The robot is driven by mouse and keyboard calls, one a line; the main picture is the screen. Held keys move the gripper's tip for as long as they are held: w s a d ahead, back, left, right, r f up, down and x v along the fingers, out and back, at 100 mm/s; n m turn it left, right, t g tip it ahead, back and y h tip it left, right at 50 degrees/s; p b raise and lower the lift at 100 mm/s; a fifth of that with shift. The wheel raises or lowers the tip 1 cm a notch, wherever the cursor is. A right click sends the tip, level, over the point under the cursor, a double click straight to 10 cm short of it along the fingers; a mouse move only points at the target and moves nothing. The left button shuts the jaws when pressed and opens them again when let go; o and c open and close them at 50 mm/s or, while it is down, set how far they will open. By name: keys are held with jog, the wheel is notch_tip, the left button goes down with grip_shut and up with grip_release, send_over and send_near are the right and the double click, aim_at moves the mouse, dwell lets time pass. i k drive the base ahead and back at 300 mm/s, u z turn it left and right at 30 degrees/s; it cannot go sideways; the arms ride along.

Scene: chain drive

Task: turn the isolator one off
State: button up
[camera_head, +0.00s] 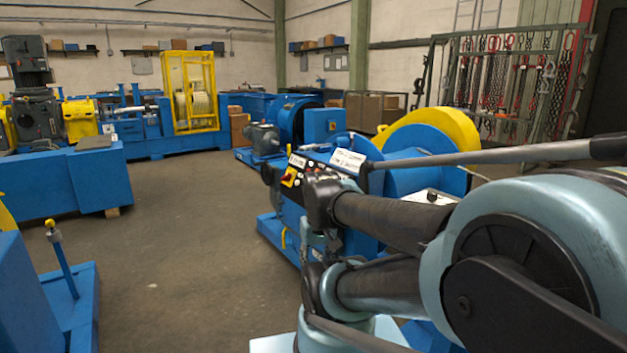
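The isolator (290,177) is a red and yellow rotary switch on the dark control panel of the blue machine in the middle of the view. White labels (347,161) with dark print stand on top of the panel; the print is too small to read surely. The handle's exact angle cannot be made out. My arm reaches in from the right, and its dark wrist end (322,197) appears just right of the isolator in the picture. My gripper's fingers cannot be made out there, so their opening and any contact with the switch are unclear.
The blue machine (402,180) with a yellow guard (436,132) stands behind my arm. A blue stand with a yellow-topped post (62,262) is at lower left. A chain rack (505,85) stands at back right. The floor (190,240) left of the panel is clear.

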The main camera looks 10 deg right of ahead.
aim_at(287, 176)
jog(key=u, duration=1.7)
jog(key=k, duration=0.8)
jog(key=z, duration=1.1)
jog(key=i, duration=1)
jog(key=u, duration=0.05)
